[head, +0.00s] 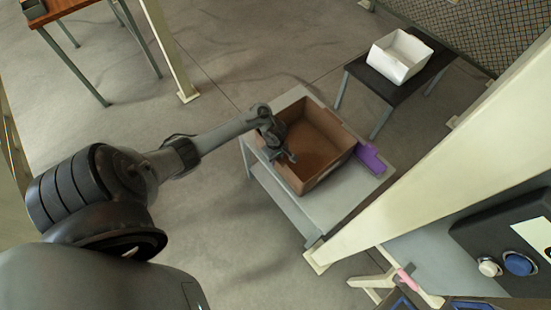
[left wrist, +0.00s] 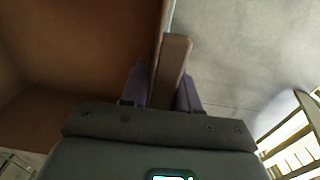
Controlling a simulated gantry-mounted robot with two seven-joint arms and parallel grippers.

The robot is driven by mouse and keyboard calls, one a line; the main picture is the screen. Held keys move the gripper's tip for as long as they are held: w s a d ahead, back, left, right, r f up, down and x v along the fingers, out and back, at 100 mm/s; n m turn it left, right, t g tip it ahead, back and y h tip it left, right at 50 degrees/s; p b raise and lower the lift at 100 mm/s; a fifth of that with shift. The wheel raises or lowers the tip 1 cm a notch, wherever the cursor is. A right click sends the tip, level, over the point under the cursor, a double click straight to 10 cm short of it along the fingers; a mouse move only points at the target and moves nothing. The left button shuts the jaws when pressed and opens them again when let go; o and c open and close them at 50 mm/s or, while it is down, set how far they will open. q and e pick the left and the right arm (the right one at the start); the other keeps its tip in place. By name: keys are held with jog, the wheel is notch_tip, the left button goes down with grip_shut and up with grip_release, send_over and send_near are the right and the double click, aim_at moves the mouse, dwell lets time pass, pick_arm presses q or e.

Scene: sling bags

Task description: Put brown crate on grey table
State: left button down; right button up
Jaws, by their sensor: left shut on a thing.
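The brown crate (head: 325,140) is open-topped and empty. It is over the grey table (head: 335,205), seemingly resting upright on its top; the contact under it is hidden. My left gripper (head: 285,153) is at the crate's left wall. In the left wrist view, the fingers of my left gripper (left wrist: 161,92) are on either side of the brown crate's wall (left wrist: 172,62), shut on it. The crate's inside fills the left of that view. My right gripper is not in view.
A purple object (head: 370,159) lies on the grey table, close against the crate's right side. A black table (head: 385,92) with a white crate (head: 399,57) stands behind to the right. A wooden table (head: 62,8) is at the far left. A cream post (head: 440,165) rises at right.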

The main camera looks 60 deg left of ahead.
pick_arm(q)
jog(key=c, duration=0.8)
grip_release()
jog(key=shift+c, duration=0.2)
notch_tip(320, 180, up, 12)
jog(key=p, duration=0.7)
jog(key=shift+p, duration=0.4)
jog(key=s+d+r+m+t+y, duration=0.1)
jog(key=s+d+r+m+t, duration=0.15)
jog(key=d+m, duration=1.15)
jog(key=s+d+r+m+h, duration=0.1)
jog(key=s+d+r+m, duration=0.6)
jog(key=r, duration=0.5)
jog(key=shift+s+d+r+m+t, duration=0.45)
jog(key=shift+s+d, duration=0.5)
jog(key=shift+s, duration=0.5)
